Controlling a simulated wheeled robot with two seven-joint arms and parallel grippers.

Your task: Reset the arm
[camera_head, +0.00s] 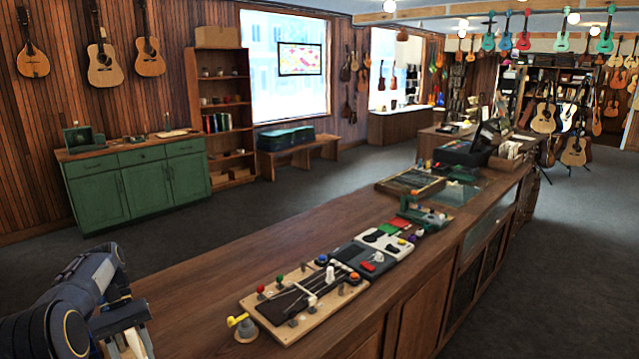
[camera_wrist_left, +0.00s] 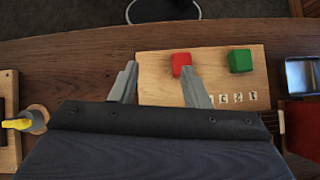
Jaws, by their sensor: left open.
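My left arm (camera_head: 85,300) comes in from the lower left in the head view, bent over the near end of the long wooden counter (camera_head: 215,265). Its gripper is only partly in view at the bottom edge there. In the left wrist view my left gripper (camera_wrist_left: 159,68) is open, with two grey fingers apart and nothing held between them. The fingers are over the edge of a light wooden board (camera_wrist_left: 155,65). A red block (camera_wrist_left: 180,63) on the board is just beyond the right fingertip, and a green block (camera_wrist_left: 240,61) is further right. My right gripper is in neither view.
A pegboard (camera_head: 300,300) with knobs and a yellow-topped peg (camera_head: 243,325) lie on the counter. Beyond are a panel with a red piece (camera_head: 370,260) and a black-framed tray (camera_head: 410,182). A green cabinet (camera_head: 140,185) stands across open floor (camera_head: 290,195).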

